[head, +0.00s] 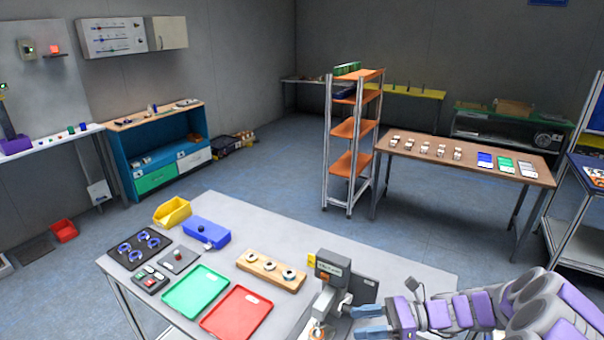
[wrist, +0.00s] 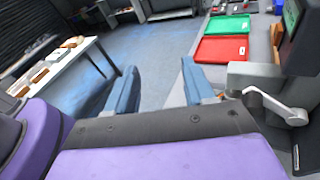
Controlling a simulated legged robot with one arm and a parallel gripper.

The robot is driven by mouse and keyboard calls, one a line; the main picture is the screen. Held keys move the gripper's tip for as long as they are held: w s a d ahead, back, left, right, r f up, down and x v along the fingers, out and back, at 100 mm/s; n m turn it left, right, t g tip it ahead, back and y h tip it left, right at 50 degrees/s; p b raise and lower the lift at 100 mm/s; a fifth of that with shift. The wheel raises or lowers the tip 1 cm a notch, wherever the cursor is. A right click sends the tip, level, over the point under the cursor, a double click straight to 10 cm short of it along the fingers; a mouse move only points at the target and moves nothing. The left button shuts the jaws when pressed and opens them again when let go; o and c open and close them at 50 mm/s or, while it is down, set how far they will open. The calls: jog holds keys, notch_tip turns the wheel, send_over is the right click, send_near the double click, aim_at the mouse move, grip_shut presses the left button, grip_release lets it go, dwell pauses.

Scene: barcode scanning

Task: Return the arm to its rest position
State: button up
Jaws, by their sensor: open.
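My gripper (head: 366,322) is at the front right edge of the grey table (head: 345,238), at the end of my purple and grey arm. Its two blue fingers are apart with nothing between them; they also show in the wrist view (wrist: 162,88). Just left of and behind it stands a dark grey device (head: 330,268) with a small screen. In the wrist view the device (wrist: 303,35) is at the right, with a grey lever close to the right finger. I cannot tell whether they touch.
The table holds a red tray (head: 236,313), a green tray (head: 195,291), a wooden block with rings (head: 271,270), a blue box (head: 206,235) and a yellow bin (head: 172,211). A brown table (head: 465,165) and an orange shelf (head: 352,130) stand behind. Open floor (head: 275,175) lies between.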

jog(key=s+a+r+n+g+h+b, duration=0.2)
jog(key=s+a+n+g+h, duration=0.15)
jog(key=s+n, duration=0.35)
jog(key=s+a+r+n+g+h+b, duration=0.1)
jog(key=s+a+r+n+g+h, duration=0.1)
jog(key=s+a+n+h, duration=0.45)
jog(key=s+d+f+n+t+h+b, duration=0.1)
jog(key=s+d+n+h+b, duration=0.1)
jog(key=s, duration=0.6)
jog(key=s+d+f+n+t+h+b, duration=0.1)
jog(key=s+d+n+t+h+b, duration=0.1)
jog(key=s+d+n+h, duration=0.2)
jog(key=s+d, duration=0.3)
jog(key=s, duration=0.1)
jog(key=shift+s+d+f, duration=0.15)
jog(key=shift+s, duration=0.25)
